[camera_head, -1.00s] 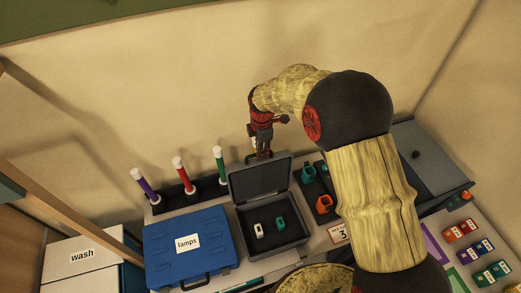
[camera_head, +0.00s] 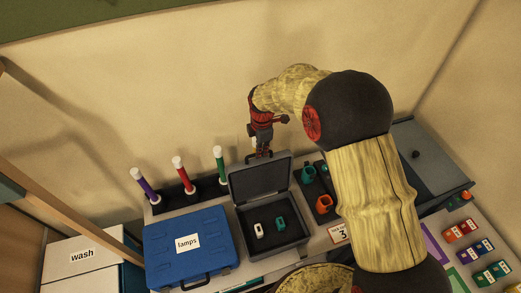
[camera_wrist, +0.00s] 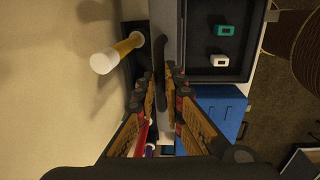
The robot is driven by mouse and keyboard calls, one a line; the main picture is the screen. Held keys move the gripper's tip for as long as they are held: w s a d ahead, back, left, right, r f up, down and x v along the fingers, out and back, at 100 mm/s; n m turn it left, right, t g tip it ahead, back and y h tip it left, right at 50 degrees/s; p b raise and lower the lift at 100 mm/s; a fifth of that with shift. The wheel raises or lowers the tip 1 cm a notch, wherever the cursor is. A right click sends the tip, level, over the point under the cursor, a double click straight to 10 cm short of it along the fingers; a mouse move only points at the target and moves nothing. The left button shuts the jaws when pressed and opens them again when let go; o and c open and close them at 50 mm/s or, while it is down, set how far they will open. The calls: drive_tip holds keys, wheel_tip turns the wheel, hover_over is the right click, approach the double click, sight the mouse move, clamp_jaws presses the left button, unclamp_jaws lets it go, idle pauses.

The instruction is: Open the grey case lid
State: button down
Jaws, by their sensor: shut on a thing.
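The grey case (camera_head: 268,250) stands with its lid (camera_head: 260,180) raised, roughly upright, at the back edge of the case. The case's dark inside shows, with a white item (camera_head: 258,231) and a teal item (camera_head: 280,223) lying in it. My gripper (camera_head: 260,156) is at the top edge of the lid. In the wrist view my gripper (camera_wrist: 167,75) is shut on the lid's dark handle (camera_wrist: 159,88). The lid's edge (camera_wrist: 169,35) shows beside the fingers, and both items show inside the case. The fingers partly hide the handle.
A blue case (camera_head: 205,265) labelled "lamps" stands left of the grey case. Purple, red and green white-capped sticks (camera_head: 181,175) stand behind it in a dark holder. Teal and orange items (camera_head: 324,203) lie to the right. The wall is close behind my gripper.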

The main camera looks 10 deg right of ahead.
drive_tip(key=shift+s+d+t+b, duration=0.15)
drive_tip(key=shift+s+t+b, duration=0.15)
drive_tip(key=shift+s+b, duration=0.3)
drive_tip(key=shift+t, duration=0.3)
drive_tip(key=s, duration=0.2)
drive_tip(key=s+d+b, duration=0.1)
drive_tip(key=s, duration=0.1)
drive_tip(key=shift+s+r, duration=0.15)
drive_tip(key=shift+s, duration=0.15)
drive_tip(key=c, duration=1.9)
unclamp_jaws()
drive_tip(key=r, duration=0.4)
drive_tip(key=s+r, duration=0.1)
drive_tip(key=r, duration=0.3)
drive_tip(key=s+r, duration=0.1)
drive_tip(key=r, duration=0.2)
drive_tip(key=shift+d+r, duration=0.15)
drive_tip(key=shift+r, duration=0.25)
